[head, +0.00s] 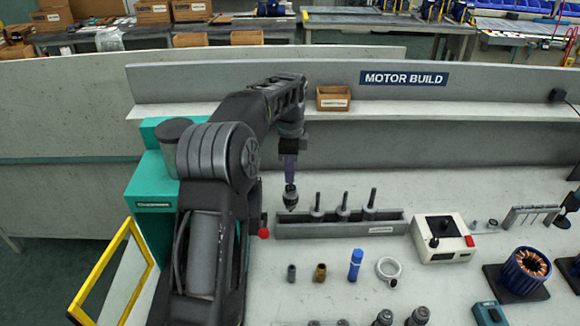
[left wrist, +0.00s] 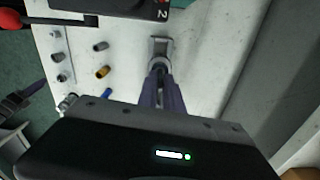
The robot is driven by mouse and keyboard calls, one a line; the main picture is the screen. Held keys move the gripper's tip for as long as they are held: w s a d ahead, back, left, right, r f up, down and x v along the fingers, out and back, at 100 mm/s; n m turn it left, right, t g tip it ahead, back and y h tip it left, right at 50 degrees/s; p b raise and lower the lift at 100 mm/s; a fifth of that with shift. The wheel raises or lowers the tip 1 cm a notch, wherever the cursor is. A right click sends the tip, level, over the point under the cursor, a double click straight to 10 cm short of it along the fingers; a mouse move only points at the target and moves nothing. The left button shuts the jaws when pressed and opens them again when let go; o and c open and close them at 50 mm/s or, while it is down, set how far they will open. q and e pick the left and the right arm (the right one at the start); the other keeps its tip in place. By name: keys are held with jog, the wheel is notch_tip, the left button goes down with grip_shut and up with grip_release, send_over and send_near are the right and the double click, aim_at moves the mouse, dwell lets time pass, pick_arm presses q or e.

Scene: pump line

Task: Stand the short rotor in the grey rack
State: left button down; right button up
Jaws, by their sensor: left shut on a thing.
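The grey rack (head: 345,229) lies along the bench in the head view, with several slots. Three grey rotors (head: 342,212) stand upright in it, shafts up, from its middle to the right. My left gripper (head: 290,180) points straight down over the rack's left end, shut on a dark part that I take to be the short rotor (head: 290,198). The rotor hangs upright, its lower end close above the rack; I cannot tell whether they touch. My right gripper is out of view.
A grey sleeve (head: 291,273), a brass sleeve (head: 320,272), a blue part (head: 355,264) and a white ring (head: 388,269) lie before the rack. A control box (head: 443,240) stands at its right, a wound stator (head: 524,270) farther right. A low shelf wall (head: 500,127) stands behind.

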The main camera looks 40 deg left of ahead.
aim_at(290, 191)
pick_arm(q)
jog(key=shift+f, duration=1.1)
jog(key=shift+f+b, duration=0.55)
jog(key=shift+f, duration=0.45)
dwell(1.3)
jog(key=shift+f+b, duration=0.8)
jog(key=shift+f, duration=0.75)
jog(key=c, duration=1.2)
grip_release()
jog(key=shift+o, duration=0.2)
